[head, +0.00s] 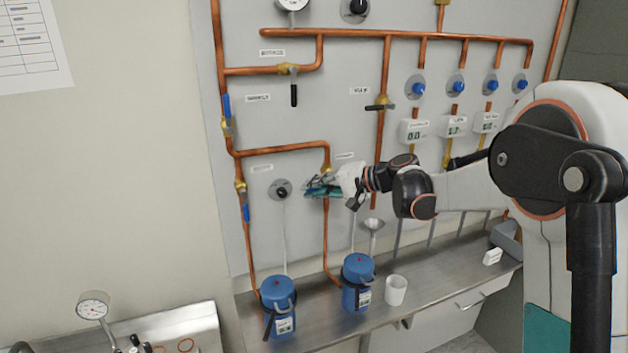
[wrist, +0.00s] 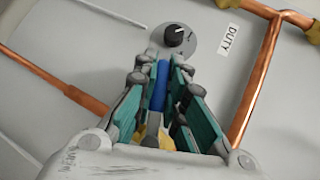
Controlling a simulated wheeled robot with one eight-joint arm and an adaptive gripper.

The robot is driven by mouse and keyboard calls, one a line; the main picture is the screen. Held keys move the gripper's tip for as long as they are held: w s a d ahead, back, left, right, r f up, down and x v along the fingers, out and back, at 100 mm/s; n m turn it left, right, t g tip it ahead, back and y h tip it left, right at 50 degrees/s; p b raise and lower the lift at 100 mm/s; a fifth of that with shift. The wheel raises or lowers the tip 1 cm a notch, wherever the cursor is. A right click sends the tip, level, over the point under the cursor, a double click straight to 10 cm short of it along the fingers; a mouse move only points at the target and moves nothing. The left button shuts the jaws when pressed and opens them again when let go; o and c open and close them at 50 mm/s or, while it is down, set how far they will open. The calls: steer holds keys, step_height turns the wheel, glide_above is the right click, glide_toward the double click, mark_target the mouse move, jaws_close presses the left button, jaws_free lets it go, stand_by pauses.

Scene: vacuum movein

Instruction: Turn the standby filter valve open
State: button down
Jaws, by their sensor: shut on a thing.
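My gripper (head: 322,187) is at a valve on the copper pipe that drops toward the right blue canister. In the wrist view, my gripper (wrist: 162,72) has its teal-padded fingers on both sides of a blue valve handle (wrist: 158,90) and is shut on it. The brass valve body (wrist: 163,137) shows partly between the fingers. In the head view the fingers hide the handle, and the small label beside the valve (head: 344,155) is too small to read. The handle's exact angle to its pipe is hard to tell.
A black knob on a round plate (head: 281,190) is left of my gripper; the wrist view shows a "DUTY" label (wrist: 230,40) near it. Blue canisters (head: 278,305) (head: 357,282), a funnel (head: 374,225) and a white cup (head: 396,290) are below. Other blue-handled valves (head: 245,212) are left.

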steer(key=shift+w+d+f+n+t+h+p, duration=0.15)
steer(key=shift+d+f+n+h+p, duration=0.4)
steer(key=shift+h, duration=0.5)
steer(key=shift+w+d+f+n+t+h+p, duration=0.1)
steer(key=shift+d+f+n+h+p, duration=0.2)
steer(key=shift+f+n+h, duration=0.55)
steer(key=shift+w+d+f+n+t+h+p, duration=0.15)
steer(key=shift+d+n+h+p, duration=0.3)
steer(key=shift+h, duration=0.85)
steer(key=c, duration=1.6)
jaws_free()
steer(key=shift+c, duration=0.2)
steer(key=v, duration=1.2)
